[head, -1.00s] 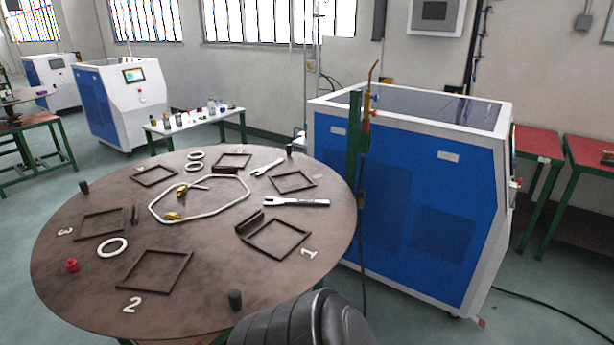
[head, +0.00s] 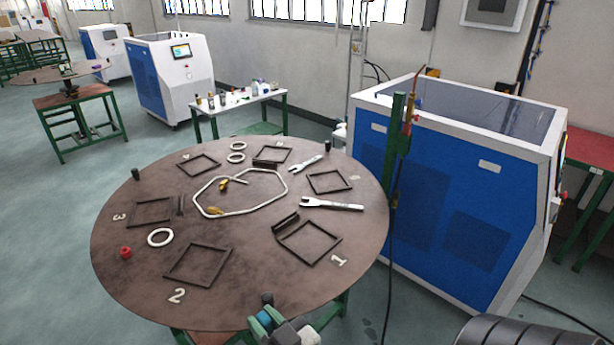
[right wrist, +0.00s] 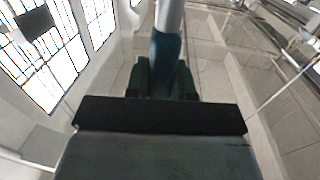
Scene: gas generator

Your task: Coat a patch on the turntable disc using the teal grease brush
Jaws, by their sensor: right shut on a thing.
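The turntable disc (head: 215,265) is a large brown round plate in the middle of the head view. My right gripper (head: 272,322) shows at the bottom of the head view, at the disc's front edge. Whether it touches the disc cannot be told. In the right wrist view my right gripper (right wrist: 165,85) is shut on the teal grease brush (right wrist: 166,48), whose teal part and pale shaft rise between the fingers. The bristles cannot be made out. My left gripper is not in view.
On the disc lie several dark square frames (head: 198,264), a pale bent tube loop (head: 262,209), wrenches (head: 330,204), white rings (head: 161,237) and a red knob (head: 126,253). A blue-white cabinet (head: 450,190) with a torch stand stands right. A small table (head: 240,102) with bottles stands behind.

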